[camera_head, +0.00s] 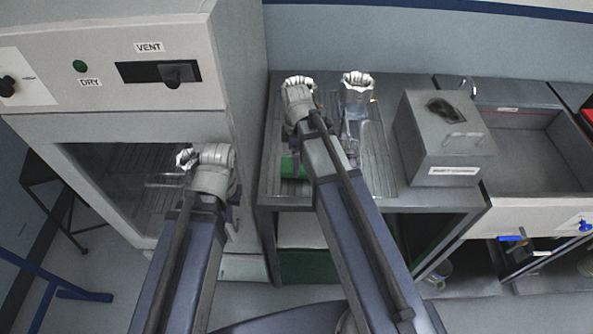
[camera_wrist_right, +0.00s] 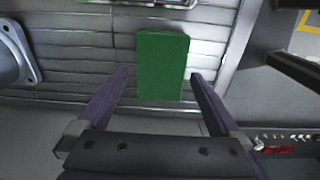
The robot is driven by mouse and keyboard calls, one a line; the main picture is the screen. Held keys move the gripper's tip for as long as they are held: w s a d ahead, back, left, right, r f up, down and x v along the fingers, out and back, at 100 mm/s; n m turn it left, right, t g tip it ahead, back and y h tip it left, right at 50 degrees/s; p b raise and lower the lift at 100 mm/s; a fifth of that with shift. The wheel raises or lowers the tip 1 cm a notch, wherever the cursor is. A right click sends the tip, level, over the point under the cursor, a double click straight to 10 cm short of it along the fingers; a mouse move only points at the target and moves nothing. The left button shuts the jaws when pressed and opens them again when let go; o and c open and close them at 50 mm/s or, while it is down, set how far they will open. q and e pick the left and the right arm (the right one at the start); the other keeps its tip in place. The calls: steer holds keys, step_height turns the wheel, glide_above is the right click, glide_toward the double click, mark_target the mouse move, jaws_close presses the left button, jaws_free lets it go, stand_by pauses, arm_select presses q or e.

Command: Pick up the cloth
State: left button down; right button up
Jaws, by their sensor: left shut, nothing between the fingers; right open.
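The cloth is a flat green rectangle (camera_wrist_right: 162,66) on the ribbed grey surface in the right wrist view. A small part of it shows in the head view (camera_head: 290,166), partly covered by my right arm. My right gripper (camera_wrist_right: 159,76) is open, with its dark purple fingers toward the cloth's left and right sides and a gap on each side. Nothing is held in it; its height above the cloth is hard to tell. My left gripper (camera_head: 232,216) is shut and empty in front of the white cabinet, mostly hidden behind its own arm.
A shiny metal housing (camera_head: 357,88) stands on the ribbed worktop, right of my right arm. A grey box (camera_head: 446,140) stands farther right, beside a sink basin (camera_head: 535,150). A white cabinet (camera_head: 110,75) with a glass front rises at left.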

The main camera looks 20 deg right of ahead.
step_height(320, 180, down, 3)
steer(key=shift+b, duration=1.05)
arm_select(q)
step_height(320, 180, down, 3)
steer(key=shift+r, duration=0.1)
arm_select(e)
steer(key=shift+r, duration=0.1)
steer(key=shift+c, duration=0.2)
steer(key=c, duration=1.1)
arm_select(q)
steer(key=shift+r, duration=0.1)
arm_select(e)
steer(key=shift+r, duration=0.1)
